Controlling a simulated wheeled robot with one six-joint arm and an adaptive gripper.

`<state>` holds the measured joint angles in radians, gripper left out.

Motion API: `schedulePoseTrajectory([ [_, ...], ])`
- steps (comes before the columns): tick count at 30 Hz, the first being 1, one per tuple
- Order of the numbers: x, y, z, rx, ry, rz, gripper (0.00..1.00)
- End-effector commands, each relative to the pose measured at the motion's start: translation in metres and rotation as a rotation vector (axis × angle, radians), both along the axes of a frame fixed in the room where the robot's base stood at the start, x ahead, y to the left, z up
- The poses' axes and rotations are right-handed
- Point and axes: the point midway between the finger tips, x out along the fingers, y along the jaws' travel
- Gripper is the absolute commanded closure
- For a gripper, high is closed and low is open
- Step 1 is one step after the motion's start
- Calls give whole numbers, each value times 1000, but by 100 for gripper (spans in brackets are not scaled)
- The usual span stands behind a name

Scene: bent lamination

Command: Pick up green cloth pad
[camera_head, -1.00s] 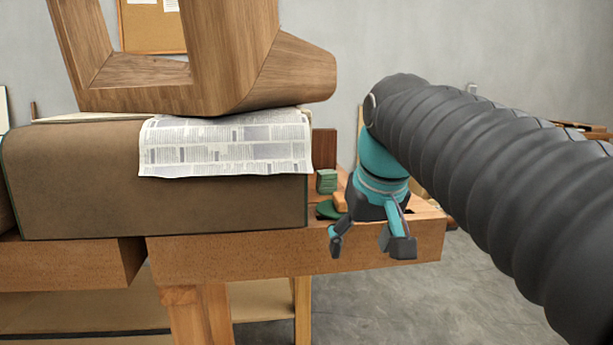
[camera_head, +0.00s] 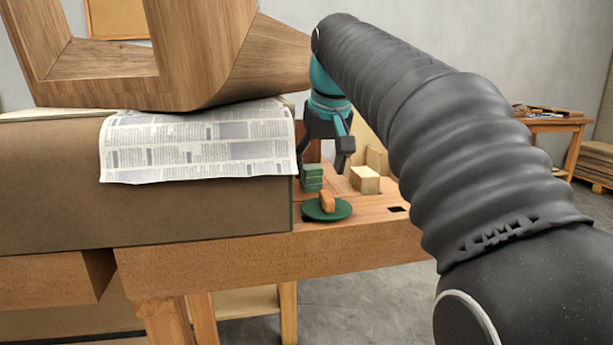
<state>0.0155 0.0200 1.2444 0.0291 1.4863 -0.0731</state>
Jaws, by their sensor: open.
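A small green block-shaped stack (camera_head: 312,178), which looks like folded cloth, stands on the wooden bench top (camera_head: 375,213) beside the brown box-like form. In front of it lies a flat round green piece (camera_head: 341,210) with an orange-brown wooden piece (camera_head: 327,200) on it. I cannot tell for certain which green thing is the cloth pad. My gripper (camera_head: 324,160) is open and empty, pointing down. In the picture its fingers are just above the green stack.
The brown form (camera_head: 140,217) closely borders the green things on the left. Newspaper (camera_head: 200,145) covers its top, under a large bent wooden piece (camera_head: 230,60). A pale wooden block (camera_head: 364,180) stands to the right. The bench front right is clear.

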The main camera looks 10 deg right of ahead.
Motion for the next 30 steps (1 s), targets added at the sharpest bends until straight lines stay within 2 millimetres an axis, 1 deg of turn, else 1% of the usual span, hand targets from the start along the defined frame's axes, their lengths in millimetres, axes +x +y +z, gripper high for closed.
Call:
schedulePoseTrajectory([
  [5, 9, 0, 0, 0, 0, -2, 29],
  [12, 44, 1, 0, 1, 1, -4, 29],
  [13, 46, 1, -5, 0, 2, -4, 29],
  [15, 49, 1, -16, 1, 1, -4, 29],
  [18, 52, 1, -25, 0, 0, -3, 29],
  [21, 54, 1, -28, 0, -1, -3, 29],
  [28, 54, 1, -28, 0, -1, -3, 29],
  [29, 54, 1, -28, 0, -1, -3, 37],
  [30, 54, 1, -28, 0, -1, -3, 47],
])
